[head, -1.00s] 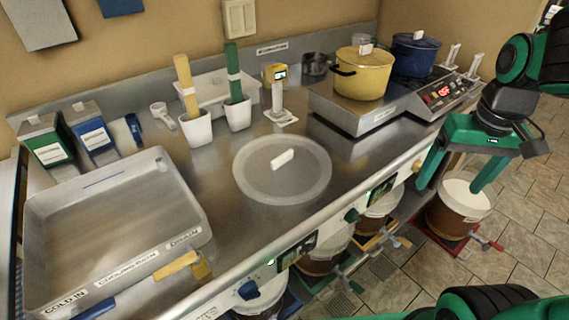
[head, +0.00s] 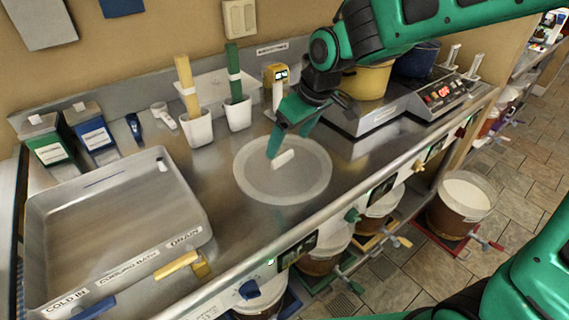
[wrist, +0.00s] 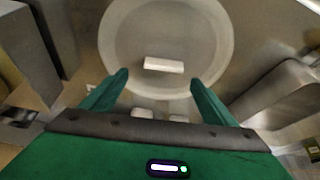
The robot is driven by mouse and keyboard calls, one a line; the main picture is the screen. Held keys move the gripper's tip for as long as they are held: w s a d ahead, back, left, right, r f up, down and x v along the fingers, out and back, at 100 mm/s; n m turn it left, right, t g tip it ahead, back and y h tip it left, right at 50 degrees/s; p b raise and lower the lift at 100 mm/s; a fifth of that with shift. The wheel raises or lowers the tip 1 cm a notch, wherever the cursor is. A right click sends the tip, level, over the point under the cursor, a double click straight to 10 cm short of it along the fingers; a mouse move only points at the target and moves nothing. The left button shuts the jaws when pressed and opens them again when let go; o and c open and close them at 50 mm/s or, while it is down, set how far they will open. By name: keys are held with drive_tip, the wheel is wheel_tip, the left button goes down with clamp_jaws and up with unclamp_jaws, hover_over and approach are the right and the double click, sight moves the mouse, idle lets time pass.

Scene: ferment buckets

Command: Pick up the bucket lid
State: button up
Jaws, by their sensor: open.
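The bucket lid (head: 262,182) is a round, pale, translucent disc lying flat on the steel counter, with a small white bar handle (head: 283,159) near its middle. It also shows in the wrist view (wrist: 190,28), where its handle (wrist: 164,65) lies ahead of and between my fingertips. My gripper (head: 290,145) is green, open and empty. It hangs over the far side of the lid, and in the head view one finger overlaps the handle's edge. Whether it touches the lid cannot be told. In the wrist view the fingers (wrist: 160,82) stand apart on either side.
A steel cooling basin (head: 50,200) stands left of the lid. White cups (head: 197,130) with paddles and a yellow-topped device (head: 276,74) stand behind. A yellow pot (head: 366,82) sits on a hob to the right.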

sight(283, 155)
drive_tip(key=shift+s+x, duration=0.15)
drive_tip(key=shift+x, duration=1.15)
drive_tip(key=shift+s+x, duration=0.15)
drive_tip(key=shift+x, duration=1.2)
drive_tip(key=shift+f, duration=0.1)
drive_tip(key=shift+c, duration=0.2)
drive_tip(key=c, duration=1.2)
